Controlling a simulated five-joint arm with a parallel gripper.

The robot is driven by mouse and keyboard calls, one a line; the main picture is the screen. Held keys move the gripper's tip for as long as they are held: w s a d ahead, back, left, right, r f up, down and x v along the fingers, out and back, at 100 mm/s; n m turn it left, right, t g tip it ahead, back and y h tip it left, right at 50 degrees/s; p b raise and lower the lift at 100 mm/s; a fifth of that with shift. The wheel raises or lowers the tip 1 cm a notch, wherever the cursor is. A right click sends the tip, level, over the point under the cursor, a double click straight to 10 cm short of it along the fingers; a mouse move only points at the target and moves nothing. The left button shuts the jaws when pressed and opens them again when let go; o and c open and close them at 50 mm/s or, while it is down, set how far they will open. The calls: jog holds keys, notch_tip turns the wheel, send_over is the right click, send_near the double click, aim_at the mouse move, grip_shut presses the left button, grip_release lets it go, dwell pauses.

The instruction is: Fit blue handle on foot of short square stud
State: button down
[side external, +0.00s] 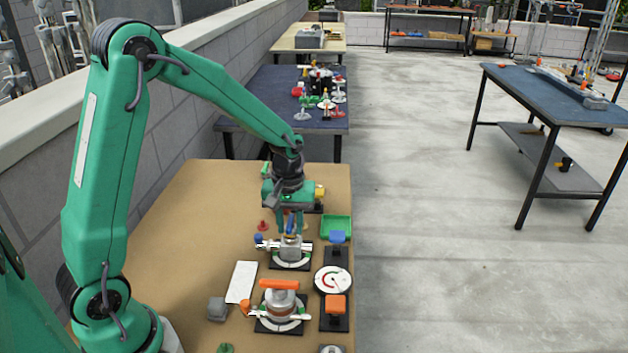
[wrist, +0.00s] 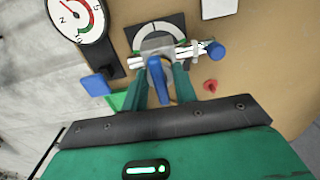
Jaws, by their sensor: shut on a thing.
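My gripper (side external: 290,219) points down over a grey valve body (side external: 290,248) on a black plate with a white dial ring. Its two green fingers (wrist: 160,86) are shut on the blue handle (wrist: 156,78), which also shows as a small blue piece in the side view (side external: 290,229). The handle is just above or at the top of the valve body (wrist: 154,47). The short square stud is hidden or too small to make out. I cannot tell whether the handle touches it.
A white pipe with a blue knob (wrist: 216,52) crosses the valve. Close by are a blue block on a black stand (side external: 337,238), a green tray (side external: 336,224), a red piece (side external: 262,225), a round gauge (side external: 333,281) and an orange-handled valve (side external: 280,284). A white card (side external: 241,282) lies left.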

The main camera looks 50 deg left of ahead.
aim_at(290, 222)
jog(key=shift+f, duration=0.2)
dwell(0.5)
jog(key=c, duration=0.7)
grip_release()
jog(key=shift+r, duration=3.75)
